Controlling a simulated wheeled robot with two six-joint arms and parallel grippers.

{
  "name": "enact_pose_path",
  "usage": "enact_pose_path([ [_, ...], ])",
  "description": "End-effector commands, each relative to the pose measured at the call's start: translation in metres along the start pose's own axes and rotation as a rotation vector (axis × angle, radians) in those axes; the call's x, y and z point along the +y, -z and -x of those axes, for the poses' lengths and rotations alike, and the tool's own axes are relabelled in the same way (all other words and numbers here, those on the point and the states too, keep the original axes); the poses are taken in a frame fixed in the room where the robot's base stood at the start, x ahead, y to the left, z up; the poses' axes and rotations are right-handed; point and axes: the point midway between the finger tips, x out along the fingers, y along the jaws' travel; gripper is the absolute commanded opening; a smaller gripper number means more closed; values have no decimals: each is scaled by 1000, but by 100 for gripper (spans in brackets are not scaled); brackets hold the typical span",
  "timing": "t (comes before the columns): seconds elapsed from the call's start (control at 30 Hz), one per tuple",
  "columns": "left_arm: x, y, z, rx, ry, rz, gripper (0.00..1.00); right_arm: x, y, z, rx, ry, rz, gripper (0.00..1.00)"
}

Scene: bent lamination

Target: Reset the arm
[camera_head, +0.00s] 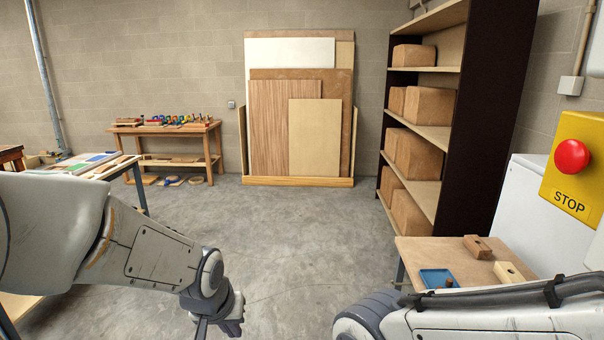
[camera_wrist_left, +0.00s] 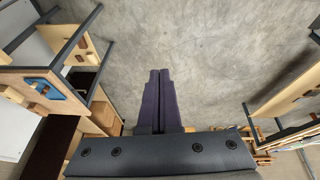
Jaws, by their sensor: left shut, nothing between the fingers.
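My left arm (camera_head: 150,255) comes in from the left in the head view and reaches toward the lower middle. My left gripper (camera_head: 202,328) points down at the bottom edge, partly cut off, over open floor. In the left wrist view its two dark fingers (camera_wrist_left: 159,75) lie together, shut with nothing between them. My right arm (camera_head: 470,318) shows at the lower right. Its gripper is out of view.
A small table (camera_head: 420,252) with a blue tray (camera_head: 437,279) and wooden blocks stands at the right. A shelf (camera_head: 432,131) of boxes, leaning boards (camera_head: 315,135) and a workbench (camera_head: 165,130) line the back. The middle floor (camera_head: 290,240) is clear.

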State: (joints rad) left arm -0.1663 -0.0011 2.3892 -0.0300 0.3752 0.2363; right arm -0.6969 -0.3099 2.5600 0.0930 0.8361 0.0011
Motion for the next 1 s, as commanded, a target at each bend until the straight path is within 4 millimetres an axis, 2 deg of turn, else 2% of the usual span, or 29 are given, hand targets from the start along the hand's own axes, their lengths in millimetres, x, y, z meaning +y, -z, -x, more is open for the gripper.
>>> enact_pose_path([
  [0.03, -12, -11, -4, -24, 14, -2, 0, 0, 0, 0, 0, 0, 0, 64],
  [0.1, -25, -25, -8, -52, 27, -12, 0, 0, 0, 0, 0, 0, 0, 64],
  [0.4, -63, -76, -17, -151, 57, -47, 0, 0, 0, 0, 0, 0, 0, 64],
  [0.57, -34, -80, -7, -165, 24, -127, 0, 0, 0, 0, 0, 0, 0, 64],
  [0.73, -7, -92, 6, -193, -9, -214, 0, 0, 0, 0, 0, 0, 0, 64],
  [0.87, 17, -107, 19, -224, -40, -301, 0, 0, 0, 0, 0, 0, 0, 64],
  [1.0, 44, -130, 39, -263, -80, -419, 0, 0, 0, 0, 0, 0, 0, 64],
])
